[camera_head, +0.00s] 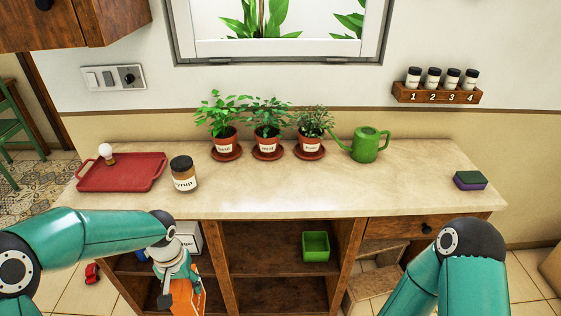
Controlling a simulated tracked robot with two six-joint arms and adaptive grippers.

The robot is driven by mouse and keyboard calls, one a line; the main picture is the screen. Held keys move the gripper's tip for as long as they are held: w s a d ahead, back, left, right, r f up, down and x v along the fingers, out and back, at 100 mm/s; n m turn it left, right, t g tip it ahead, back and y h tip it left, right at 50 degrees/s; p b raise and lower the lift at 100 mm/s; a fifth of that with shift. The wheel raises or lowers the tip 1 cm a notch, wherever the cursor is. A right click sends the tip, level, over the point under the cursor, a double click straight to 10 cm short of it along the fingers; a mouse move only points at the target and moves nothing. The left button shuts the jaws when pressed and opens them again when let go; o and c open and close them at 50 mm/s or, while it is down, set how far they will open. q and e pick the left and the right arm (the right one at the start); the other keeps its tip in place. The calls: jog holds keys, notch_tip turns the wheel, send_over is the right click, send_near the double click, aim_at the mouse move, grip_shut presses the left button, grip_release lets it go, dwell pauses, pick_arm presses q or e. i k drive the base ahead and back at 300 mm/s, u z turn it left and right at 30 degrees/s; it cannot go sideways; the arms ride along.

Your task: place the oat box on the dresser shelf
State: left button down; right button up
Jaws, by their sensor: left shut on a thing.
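My left gripper (177,271) points down in front of the dresser's left compartment and is shut on an orange box, taken as the oat box (187,300). Its label cannot be read, and its lower part is cut off by the picture's bottom edge. The dresser (330,197) has open compartments under a pale top. The middle compartment's shelf (262,268) holds a small green square pot (315,246) at its right. My left arm partly hides the left compartment, where a white box (190,236) shows. My right arm enters at lower right; its gripper is out of view.
On the dresser top are a red tray (122,172) with a white bulb, a syrup jar (183,174), three potted plants, a green watering can (366,145) and a sponge (470,180). The left part of the middle shelf is clear.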

aim_at(269, 250)
jog(key=k, duration=1.1)
jog(key=z, duration=0.75)
jog(key=i, duration=1.35)
jog(key=u, duration=0.2)
